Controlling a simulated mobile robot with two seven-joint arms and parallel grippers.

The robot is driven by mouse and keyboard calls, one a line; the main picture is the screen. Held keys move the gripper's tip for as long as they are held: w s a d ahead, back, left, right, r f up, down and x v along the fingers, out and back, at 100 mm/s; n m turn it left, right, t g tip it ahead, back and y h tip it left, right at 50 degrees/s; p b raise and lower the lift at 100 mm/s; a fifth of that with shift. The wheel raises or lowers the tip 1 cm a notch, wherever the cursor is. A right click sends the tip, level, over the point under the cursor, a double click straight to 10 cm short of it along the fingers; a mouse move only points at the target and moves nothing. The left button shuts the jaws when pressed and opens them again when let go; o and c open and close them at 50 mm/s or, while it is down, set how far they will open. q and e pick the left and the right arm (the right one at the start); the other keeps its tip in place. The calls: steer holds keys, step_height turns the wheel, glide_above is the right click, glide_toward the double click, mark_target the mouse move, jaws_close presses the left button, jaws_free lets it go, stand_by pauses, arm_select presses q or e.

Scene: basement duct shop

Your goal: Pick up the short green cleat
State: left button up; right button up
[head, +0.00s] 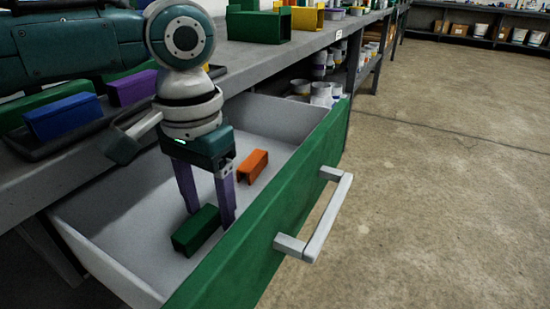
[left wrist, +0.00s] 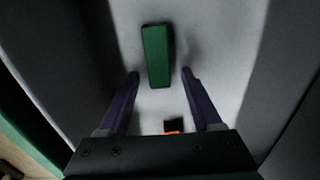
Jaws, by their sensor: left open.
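The short green cleat (head: 196,231) lies on the floor of the open drawer, near its front panel. In the left wrist view the cleat (left wrist: 156,55) lies lengthwise, with its near end between the fingertips in the picture. My left gripper (head: 209,213) is inside the drawer, pointing down with purple fingers apart and nothing held. The fingers hang close to the cleat; I cannot tell how far above the drawer floor the tips are. My right gripper is not in view.
An orange cleat (head: 252,165) lies farther back in the drawer. The drawer's green front (head: 254,235) carries a grey handle (head: 318,222). A dark tray on the bench holds a blue block (head: 63,116) and a purple block (head: 132,88). The concrete floor at right is clear.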

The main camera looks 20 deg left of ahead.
arm_select(q)
jaws_close()
stand_by(0.4)
